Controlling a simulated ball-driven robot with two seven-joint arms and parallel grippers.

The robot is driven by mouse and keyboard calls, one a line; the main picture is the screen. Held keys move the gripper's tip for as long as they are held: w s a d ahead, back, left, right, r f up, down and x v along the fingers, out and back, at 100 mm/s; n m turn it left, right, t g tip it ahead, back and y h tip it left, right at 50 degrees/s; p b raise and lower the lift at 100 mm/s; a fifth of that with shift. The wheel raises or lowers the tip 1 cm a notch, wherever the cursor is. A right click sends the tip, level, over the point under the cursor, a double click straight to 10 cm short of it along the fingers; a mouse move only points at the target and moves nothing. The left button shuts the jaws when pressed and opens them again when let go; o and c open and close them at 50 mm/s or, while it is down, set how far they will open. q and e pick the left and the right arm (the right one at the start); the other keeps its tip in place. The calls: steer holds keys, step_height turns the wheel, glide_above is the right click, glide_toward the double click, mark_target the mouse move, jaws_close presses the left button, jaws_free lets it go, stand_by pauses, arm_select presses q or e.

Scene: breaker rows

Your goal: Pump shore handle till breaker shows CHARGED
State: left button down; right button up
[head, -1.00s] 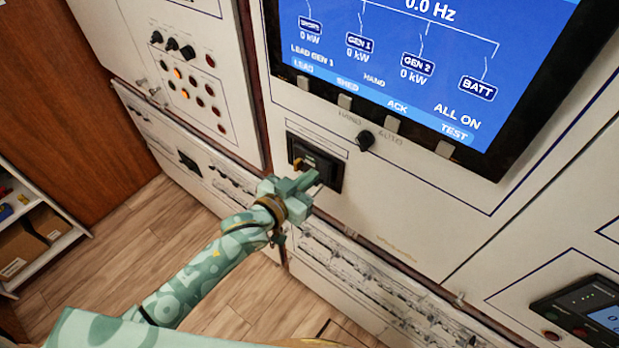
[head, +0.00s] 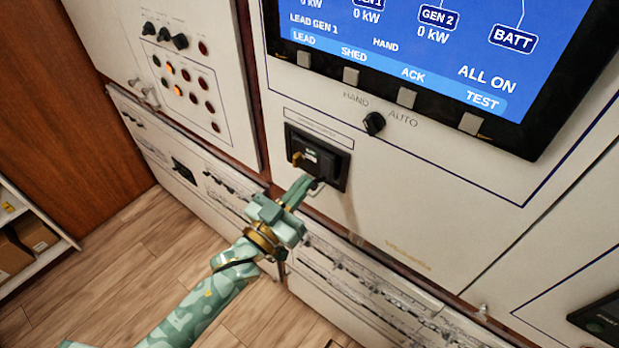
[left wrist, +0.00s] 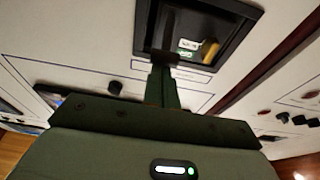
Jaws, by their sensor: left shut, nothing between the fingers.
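The shore breaker (head: 318,152) is a black unit set in a cream panel under the big screen. It has a small pale label whose wording is too small to read, and a brass-coloured piece (head: 297,159) at its left. It also shows in the left wrist view (left wrist: 235,15), with the brass piece (left wrist: 210,48) beside two small labels, one greenish. My left gripper (head: 314,184) is shut and empty, its fingertips at the breaker's lower edge. In the left wrist view its fingertips (left wrist: 165,60) overlap the black frame's edge; contact is unclear. My right gripper is out of view.
Above are a blue screen (head: 400,50) and a HAND/AUTO knob (head: 374,123). A panel with lamps and knobs (head: 180,75) is at the left. A lower row of breakers (head: 350,275) runs beneath. Shelves (head: 30,240) stand at far left; wooden floor lies between.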

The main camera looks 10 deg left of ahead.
arm_select(q)
steer(key=shift+s+a+f+t+b, duration=0.15)
steer(key=shift+f+b, duration=0.15)
steer(key=shift+f, duration=0.15)
steer(key=shift+s+d+f+t+b, duration=0.15)
steer(key=shift+f+b, duration=0.1)
steer(key=shift+f, duration=0.2)
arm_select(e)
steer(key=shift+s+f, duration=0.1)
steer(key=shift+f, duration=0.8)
arm_select(q)
steer(key=shift+a+f, duration=0.1)
step_height(320, 180, up, 5)
steer(key=p, duration=0.5)
steer(key=f+b+v, duration=0.1)
steer(key=b+v, duration=0.1)
steer(key=v, duration=0.8)
steer(key=shift+f+b, duration=0.4)
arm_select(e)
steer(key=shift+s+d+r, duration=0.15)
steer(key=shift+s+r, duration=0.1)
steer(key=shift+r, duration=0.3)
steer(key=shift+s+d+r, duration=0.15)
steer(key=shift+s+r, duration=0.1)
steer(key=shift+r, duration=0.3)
arm_select(q)
steer(key=shift+w, duration=0.15)
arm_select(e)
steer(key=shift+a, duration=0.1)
